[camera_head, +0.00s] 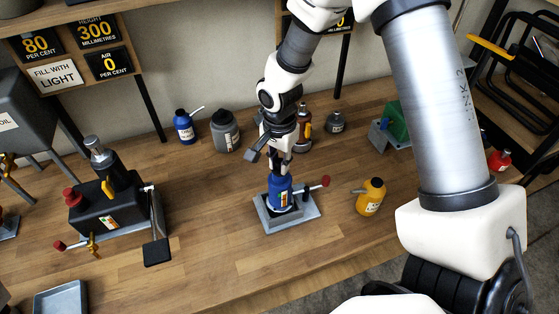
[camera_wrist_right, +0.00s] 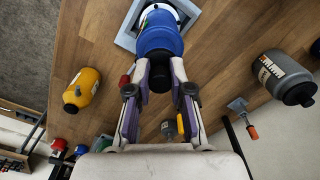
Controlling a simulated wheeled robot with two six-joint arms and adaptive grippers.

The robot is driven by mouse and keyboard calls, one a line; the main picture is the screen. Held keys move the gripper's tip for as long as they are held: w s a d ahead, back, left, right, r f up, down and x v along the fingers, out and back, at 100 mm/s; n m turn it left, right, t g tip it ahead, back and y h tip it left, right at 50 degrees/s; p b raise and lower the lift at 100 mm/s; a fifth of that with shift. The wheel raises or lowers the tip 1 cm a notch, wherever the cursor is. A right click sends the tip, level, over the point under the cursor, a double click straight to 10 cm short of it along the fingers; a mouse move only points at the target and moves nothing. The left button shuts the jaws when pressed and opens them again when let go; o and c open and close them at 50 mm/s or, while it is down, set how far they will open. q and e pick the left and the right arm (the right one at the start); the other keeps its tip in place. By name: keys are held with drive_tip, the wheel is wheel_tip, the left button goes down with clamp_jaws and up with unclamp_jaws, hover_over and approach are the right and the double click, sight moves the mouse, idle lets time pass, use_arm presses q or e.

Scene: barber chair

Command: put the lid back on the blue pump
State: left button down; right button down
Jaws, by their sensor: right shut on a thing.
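The blue pump (camera_head: 279,191) stands upright on a grey square base (camera_head: 262,214), with a red-knobbed lever (camera_head: 320,183) at its right. My right gripper (camera_head: 282,160) reaches down from above and is at its top. In the wrist view the blue body (camera_wrist_right: 160,36) is ahead of the right gripper (camera_wrist_right: 159,68), and the dark lid (camera_wrist_right: 158,80) is between its fingers. The gripper is shut on this lid, which meets the blue top. I cannot tell whether it is fully seated. My left gripper is not in view.
A yellow bottle (camera_head: 371,197) stands right of the pump. A grey jar (camera_head: 225,131) and a small blue oil can (camera_head: 184,127) stand behind left. A black machine (camera_head: 108,203) is at the left. The wooden bench (camera_head: 205,222) is clear between machine and pump.

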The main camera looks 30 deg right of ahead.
idle(0.3)
drive_tip(key=shift+c, duration=2.4)
unclamp_jaws()
drive_tip(key=shift+r+p, duration=1)
drive_tip(key=shift+r, duration=2.55)
clamp_jaws()
drive_tip(key=shift+f, duration=0.15)
